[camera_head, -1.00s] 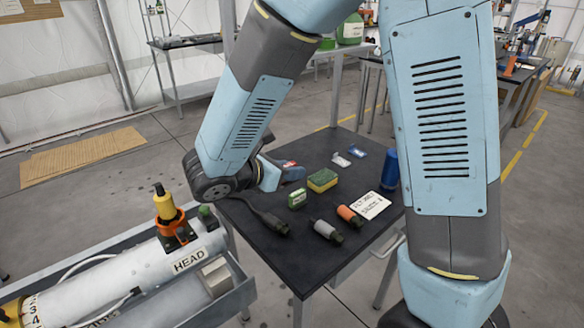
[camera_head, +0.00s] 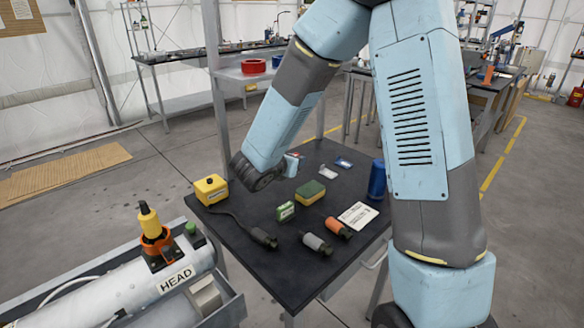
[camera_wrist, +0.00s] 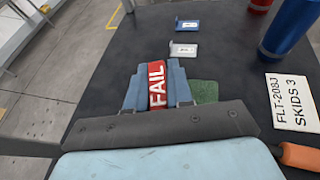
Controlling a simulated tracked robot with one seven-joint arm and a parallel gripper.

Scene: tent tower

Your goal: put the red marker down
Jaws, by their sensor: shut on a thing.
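The red marker (camera_wrist: 157,84) is a red strip with white letters reading FAIL. It sits between the blue fingers of my gripper (camera_wrist: 157,98) in the wrist view, and the gripper is shut on it. In the head view my gripper (camera_head: 292,165) is over the far left part of the black table (camera_head: 245,262), mostly hidden behind my wrist. I cannot tell whether the marker touches the tabletop.
A green and yellow sponge (camera_head: 310,192), green box (camera_head: 285,211), grey cylinder (camera_head: 317,243), orange cylinder (camera_head: 338,227), white card (camera_head: 357,215) and blue can (camera_head: 377,179) stand nearby. A yellow box (camera_head: 211,189) with a cable is at the left edge. Small packets (camera_wrist: 183,50) lie beyond my gripper.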

